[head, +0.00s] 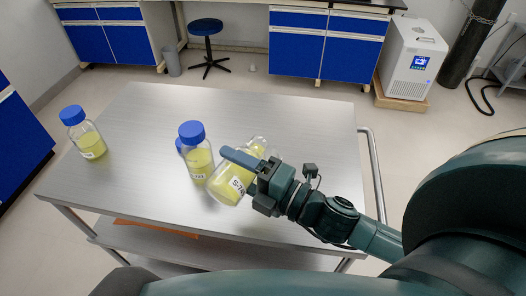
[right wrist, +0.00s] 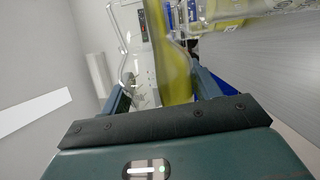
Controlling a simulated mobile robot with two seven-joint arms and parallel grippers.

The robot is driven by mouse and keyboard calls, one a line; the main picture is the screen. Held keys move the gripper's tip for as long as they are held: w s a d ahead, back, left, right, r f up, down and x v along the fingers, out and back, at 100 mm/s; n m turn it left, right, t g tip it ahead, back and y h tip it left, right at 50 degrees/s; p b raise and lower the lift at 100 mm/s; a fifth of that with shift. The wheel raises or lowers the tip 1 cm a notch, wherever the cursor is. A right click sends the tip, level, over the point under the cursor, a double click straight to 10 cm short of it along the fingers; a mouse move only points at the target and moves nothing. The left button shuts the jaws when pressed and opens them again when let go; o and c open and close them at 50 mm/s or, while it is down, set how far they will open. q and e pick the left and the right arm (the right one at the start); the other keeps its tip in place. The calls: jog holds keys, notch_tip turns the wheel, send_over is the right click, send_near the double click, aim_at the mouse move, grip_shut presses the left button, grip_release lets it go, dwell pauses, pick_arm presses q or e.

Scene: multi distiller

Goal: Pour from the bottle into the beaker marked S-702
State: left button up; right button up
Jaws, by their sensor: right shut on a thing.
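A clear glass vessel with yellow liquid and a white label (head: 238,184), its text partly legible as S-70, leans at my right gripper (head: 252,180). My right gripper is shut on clear glass with yellow liquid (right wrist: 172,70), which fills the space between the fingers in the right wrist view. I cannot tell whether the labelled glass and the yellow glass behind the finger are one vessel or two. A blue-capped bottle (head: 198,160) with yellow liquid stands just left of the gripper. Another blue-capped bottle (head: 91,142) stands at the table's left. My left gripper is not in view.
The metal table (head: 290,110) is clear at the back and right. A blue cap (head: 179,146) shows partly behind the nearer bottle. A rail (head: 374,175) runs along the table's right edge. A stool (head: 206,30) and a white machine (head: 413,60) stand beyond.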

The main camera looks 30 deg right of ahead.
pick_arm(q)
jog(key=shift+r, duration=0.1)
pick_arm(e)
jog(key=shift+r, duration=0.2)
jog(key=shift+m, duration=0.3)
pick_arm(q)
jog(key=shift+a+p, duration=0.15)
jog(key=shift+p, duration=0.5)
pick_arm(e)
jog(key=shift+w+d+f+m, duration=0.1)
jog(key=shift+f+m, duration=0.05)
jog(key=shift+m, duration=0.55)
dwell(1.0)
